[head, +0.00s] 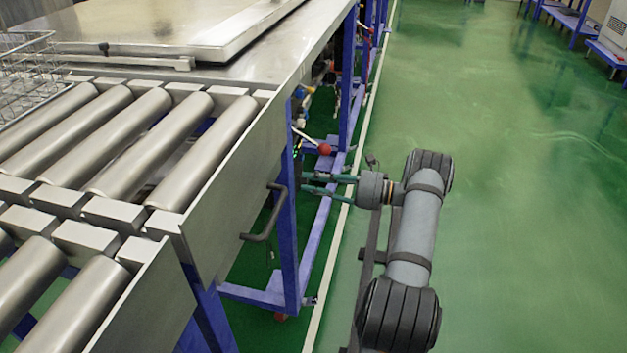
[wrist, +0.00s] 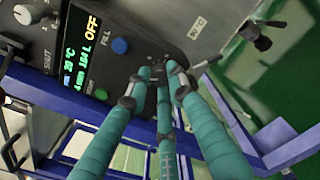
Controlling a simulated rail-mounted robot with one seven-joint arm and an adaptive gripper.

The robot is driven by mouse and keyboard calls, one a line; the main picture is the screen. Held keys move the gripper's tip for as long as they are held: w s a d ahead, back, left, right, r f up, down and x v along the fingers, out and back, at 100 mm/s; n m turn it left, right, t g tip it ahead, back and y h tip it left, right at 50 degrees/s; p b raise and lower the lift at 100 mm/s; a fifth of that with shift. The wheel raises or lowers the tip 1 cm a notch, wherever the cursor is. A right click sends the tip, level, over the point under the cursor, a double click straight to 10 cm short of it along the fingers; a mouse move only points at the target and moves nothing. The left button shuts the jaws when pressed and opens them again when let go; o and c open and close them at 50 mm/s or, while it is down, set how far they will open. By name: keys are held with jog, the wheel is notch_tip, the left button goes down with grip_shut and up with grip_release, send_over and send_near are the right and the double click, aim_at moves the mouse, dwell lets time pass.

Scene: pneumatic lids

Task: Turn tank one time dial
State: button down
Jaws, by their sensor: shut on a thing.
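In the wrist view a dark control panel (wrist: 110,55) is seen tilted, with a lit display (wrist: 80,55) reading OFF, 20 °C and what looks like 4 min and 184 L. A small black dial (wrist: 158,70) is on the panel's right part. My gripper (wrist: 157,79), with teal fingers, is shut on this dial, one finger on each side; the fingers hide much of it and its marking. In the head view my gripper (head: 312,183) reaches left to the side of the blue frame; the dial is hidden there.
A blue FILL button (wrist: 119,46) and a green button (wrist: 101,94) are close to the fingers. A grey knob (wrist: 27,14) is farther left. A black handle (wrist: 262,42) juts out at the right. Blue frame bars (head: 287,235) stand near; green floor is free at right.

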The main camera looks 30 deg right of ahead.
jog(key=c, duration=1.5)
grip_release()
jog(key=shift+c, duration=0.2)
jog(key=v, duration=1.2)
jog(key=x, duration=1.2)
